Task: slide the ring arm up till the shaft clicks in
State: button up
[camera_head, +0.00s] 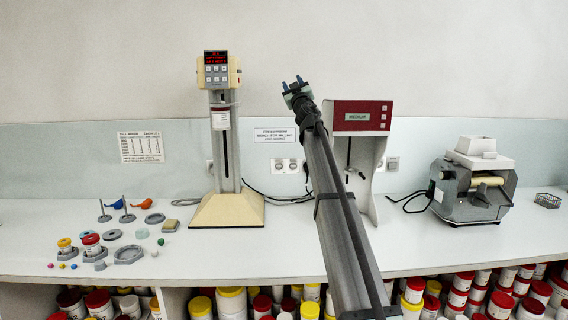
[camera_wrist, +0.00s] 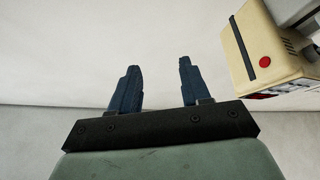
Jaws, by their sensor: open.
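The cream mill stands left of centre in the head view, with a control head (camera_head: 217,70) lit by a red display, a grey slotted column (camera_head: 226,155) and a wide cream base (camera_head: 228,210). A white jar with a red rim (camera_head: 221,118) sits just under the head, in front of the column. The ring arm around it is too small to make out, and I cannot tell whether the shaft is engaged. My gripper (camera_head: 297,84) is raised to the right of the head, apart from it. In the wrist view its fingers (camera_wrist: 159,66) are spread and empty. The cream head (camera_wrist: 268,50) shows at upper right there.
A red-fronted mixer (camera_head: 361,117) stands right of my arm, and a grey roller machine (camera_head: 472,185) farther right. Small rings, stands and jars (camera_head: 91,245) cover the counter's left. The counter (camera_head: 270,250) before the mill is clear.

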jog(key=d+f+m+g+h, duration=0.45)
jog(key=f+m, duration=0.75)
jog(key=m, duration=0.3)
jog(key=s+a+f+m+g+y, duration=0.1)
jog(key=a+f, duration=0.3)
jog(key=f, duration=0.4)
jog(key=s+a+f+m+g+y, duration=0.2)
jog(key=a+f+g+y, duration=0.1)
jog(key=f, duration=0.5)
jog(key=shift+s+a+m+y, duration=0.15)
jog(key=shift+a+m+y, duration=0.25)
jog(key=shift+a, duration=0.1)
jog(key=shift+c, duration=0.3)
